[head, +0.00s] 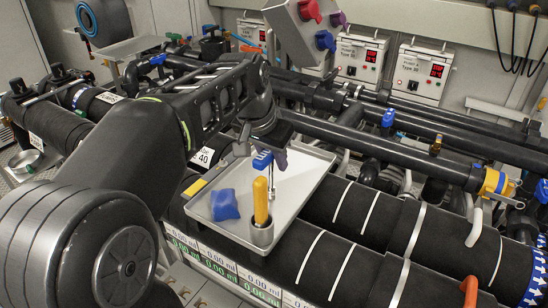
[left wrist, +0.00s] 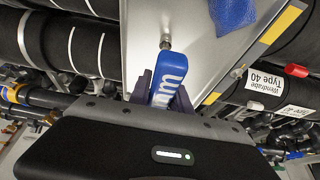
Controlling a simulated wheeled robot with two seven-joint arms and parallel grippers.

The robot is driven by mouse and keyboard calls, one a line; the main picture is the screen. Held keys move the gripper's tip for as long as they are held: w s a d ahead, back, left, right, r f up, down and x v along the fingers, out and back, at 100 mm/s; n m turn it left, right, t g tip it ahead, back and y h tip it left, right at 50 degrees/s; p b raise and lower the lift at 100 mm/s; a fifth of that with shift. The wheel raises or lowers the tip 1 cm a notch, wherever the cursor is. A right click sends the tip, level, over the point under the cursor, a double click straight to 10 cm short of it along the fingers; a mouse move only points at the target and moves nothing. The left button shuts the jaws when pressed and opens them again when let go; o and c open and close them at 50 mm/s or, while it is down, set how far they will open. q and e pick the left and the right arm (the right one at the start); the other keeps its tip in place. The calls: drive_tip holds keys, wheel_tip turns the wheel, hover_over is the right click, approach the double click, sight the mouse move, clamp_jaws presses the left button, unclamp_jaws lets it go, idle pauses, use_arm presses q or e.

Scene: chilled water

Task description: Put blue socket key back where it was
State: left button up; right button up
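The blue socket key (head: 262,160) has a blue handle and a thin metal shaft that points down over the tray. My left gripper (head: 268,154) has its fingers on both sides of the handle and is shut on it. In the left wrist view the handle (left wrist: 168,78) shows white "mm" lettering between the two dark fingers (left wrist: 164,92), with a metal tip beyond it. I cannot tell whether the shaft's lower end touches the tray. My right gripper is not in view.
A grey box (head: 296,35) with red, purple and blue knobs hangs above. Pipes surround the tray; its right part is bare.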

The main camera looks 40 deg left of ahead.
use_arm(q)
drive_tip(key=o, duration=0.4)
drive_tip(key=shift+r, duration=0.25)
drive_tip(key=v, duration=1.1)
drive_tip(key=shift+b, duration=0.3)
drive_tip(key=shift+s+r, duration=0.2)
drive_tip(key=shift+r, duration=0.2)
